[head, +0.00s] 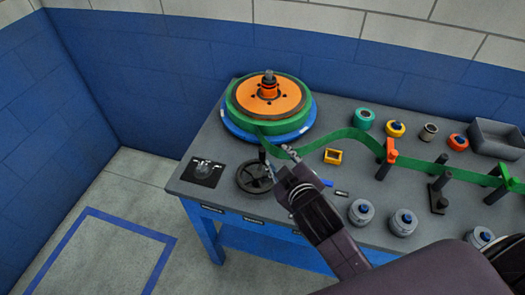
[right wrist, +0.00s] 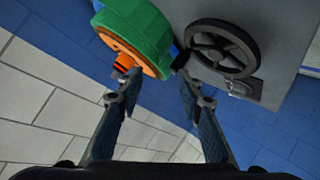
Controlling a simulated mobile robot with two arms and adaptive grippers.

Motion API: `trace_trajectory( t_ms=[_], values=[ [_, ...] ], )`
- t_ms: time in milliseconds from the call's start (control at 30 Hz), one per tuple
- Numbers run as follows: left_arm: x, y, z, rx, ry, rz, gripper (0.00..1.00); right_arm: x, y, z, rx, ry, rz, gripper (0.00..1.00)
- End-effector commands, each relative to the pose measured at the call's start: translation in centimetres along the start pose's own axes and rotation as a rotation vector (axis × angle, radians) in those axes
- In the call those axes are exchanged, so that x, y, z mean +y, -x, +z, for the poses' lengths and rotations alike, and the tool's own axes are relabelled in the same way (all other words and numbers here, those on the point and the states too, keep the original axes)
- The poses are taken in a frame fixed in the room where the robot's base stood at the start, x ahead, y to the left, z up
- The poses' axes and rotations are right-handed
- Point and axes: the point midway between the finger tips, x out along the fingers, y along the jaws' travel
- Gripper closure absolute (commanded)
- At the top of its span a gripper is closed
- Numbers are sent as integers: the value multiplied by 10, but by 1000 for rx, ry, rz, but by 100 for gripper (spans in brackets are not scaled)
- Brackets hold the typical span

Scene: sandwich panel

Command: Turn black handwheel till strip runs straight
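The black handwheel (head: 255,178) lies at the table's front left, below the spool. It also shows right of the fingertips in the right wrist view (right wrist: 222,46). The green strip (head: 350,134) leaves the green spool (head: 240,108) and runs right to the orange guide (head: 390,151) and a green guide (head: 500,173). It bows between spool and orange guide. My right gripper (head: 279,162) is open, with one finger beside the wheel's upright grip; I cannot tell whether they touch. Its fingers also show apart in the right wrist view (right wrist: 156,74). My left gripper is not in view.
A dark plate (head: 203,173) with small metal parts lies left of the wheel. Blue walls rise behind and to the left.

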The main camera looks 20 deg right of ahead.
Motion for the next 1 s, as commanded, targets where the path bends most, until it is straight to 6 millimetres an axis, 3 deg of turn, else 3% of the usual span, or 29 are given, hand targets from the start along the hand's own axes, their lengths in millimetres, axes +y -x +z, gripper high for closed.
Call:
trace_trajectory(
  t_ms=[33, 100, 233, 300, 400, 500, 600, 733, 867, 967, 1000],
  values=[
    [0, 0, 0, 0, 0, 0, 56, 13, -10, -39, 112, 80, 58, 66],
    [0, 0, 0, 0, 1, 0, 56, 25, -15, -93, 272, 204, 140, 66],
    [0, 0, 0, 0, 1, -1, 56, 29, -4, -192, 570, 462, 285, 66],
    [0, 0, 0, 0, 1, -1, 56, 20, 9, -238, 726, 613, 356, 66],
    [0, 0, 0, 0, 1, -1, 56, -8, 34, -292, 947, 843, 448, 66],
    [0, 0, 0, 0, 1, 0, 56, -47, 59, -327, 1160, 1090, 522, 66],
    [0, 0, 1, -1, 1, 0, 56, -93, 77, -340, 1363, 1354, 572, 66],
    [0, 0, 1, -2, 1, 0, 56, -150, 81, -324, 1605, 1721, 584, 66],
    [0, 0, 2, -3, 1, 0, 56, -186, 60, -278, 1813, 2110, 508, 66],
    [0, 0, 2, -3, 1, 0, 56, -190, 30, -229, 1937, 2414, 368, 66],
    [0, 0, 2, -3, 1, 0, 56, -183, 16, -208, -1874, -2401, -271, 66]
  ],
)
